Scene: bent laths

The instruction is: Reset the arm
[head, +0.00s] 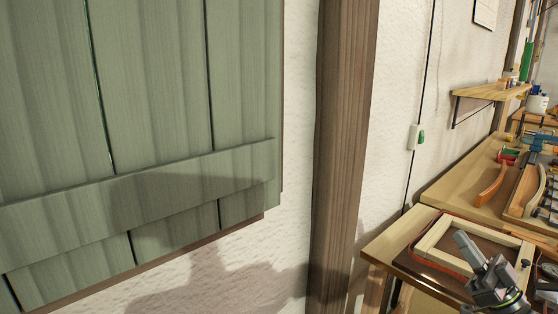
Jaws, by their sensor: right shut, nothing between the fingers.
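My right gripper (478,252) shows at the lower right, grey and black, its fingers pointing up and left. It is shut with nothing held. It appears in front of a pale wooden frame (437,237) on a dark board on the near bench; whether it touches the frame I cannot tell. A red strap or cord (441,267) runs along the frame's edge. My left gripper is not in the picture.
A green plank shutter (150,90) fills the left, beside a dark wooden post (343,130). A workbench (470,180) along the right wall bears a bent orange-brown lath (492,186) and other items. A wall shelf (488,91) hangs above it.

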